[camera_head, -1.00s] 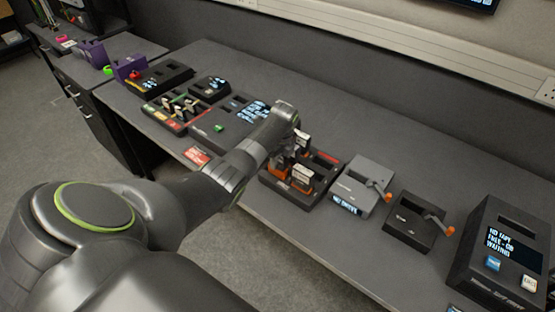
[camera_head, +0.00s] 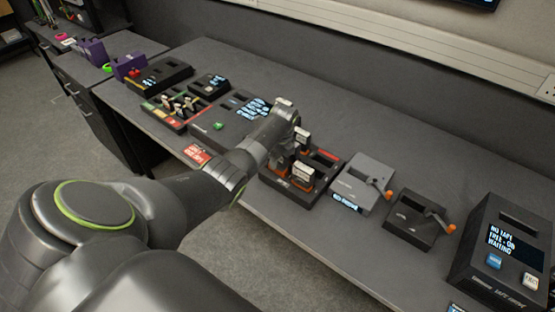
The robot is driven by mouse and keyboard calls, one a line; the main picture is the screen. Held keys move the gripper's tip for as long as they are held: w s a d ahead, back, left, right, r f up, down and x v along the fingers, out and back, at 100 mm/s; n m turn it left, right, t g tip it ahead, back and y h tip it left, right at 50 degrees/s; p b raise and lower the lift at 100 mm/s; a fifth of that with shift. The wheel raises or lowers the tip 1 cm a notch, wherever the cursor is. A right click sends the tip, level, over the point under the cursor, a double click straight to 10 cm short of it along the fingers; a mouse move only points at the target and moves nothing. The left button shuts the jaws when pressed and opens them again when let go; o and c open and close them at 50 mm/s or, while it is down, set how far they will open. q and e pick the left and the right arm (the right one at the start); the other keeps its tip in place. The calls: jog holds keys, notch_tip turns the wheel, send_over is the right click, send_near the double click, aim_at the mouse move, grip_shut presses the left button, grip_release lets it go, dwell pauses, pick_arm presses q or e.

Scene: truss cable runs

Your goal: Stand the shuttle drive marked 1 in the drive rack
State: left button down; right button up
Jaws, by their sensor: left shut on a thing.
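The drive rack appears to be the black tray (camera_head: 325,189) in the middle of the bench, with orange-and-white drives standing in it. One drive (camera_head: 302,173) stands near its front. Another drive (camera_head: 302,137) shows its pale top beside my left gripper. My left gripper (camera_head: 290,150) is over the rack's left rear part, shut on a drive that is mostly hidden behind my wrist. The drive numbers are too small to read. I cannot tell whether the held drive touches the rack. My right gripper is not in view.
Right of the rack stand a grey box (camera_head: 362,183) and a black box (camera_head: 414,218), each with an orange-knobbed crank. A large black unit (camera_head: 503,250) with a screen stands far right. A console (camera_head: 232,121) and a slotted tray (camera_head: 176,107) lie left. The bench's rear is clear.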

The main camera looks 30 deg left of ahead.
pick_arm(q)
jog(key=shift+f+b, duration=0.4)
jog(key=shift+f, duration=0.2)
dwell(0.3)
jog(key=c, duration=0.8)
grip_release()
jog(key=shift+o, duration=0.2)
notch_tip(320, 180, up, 8)
jog(key=p, duration=0.8)
jog(key=shift+f, duration=0.2)
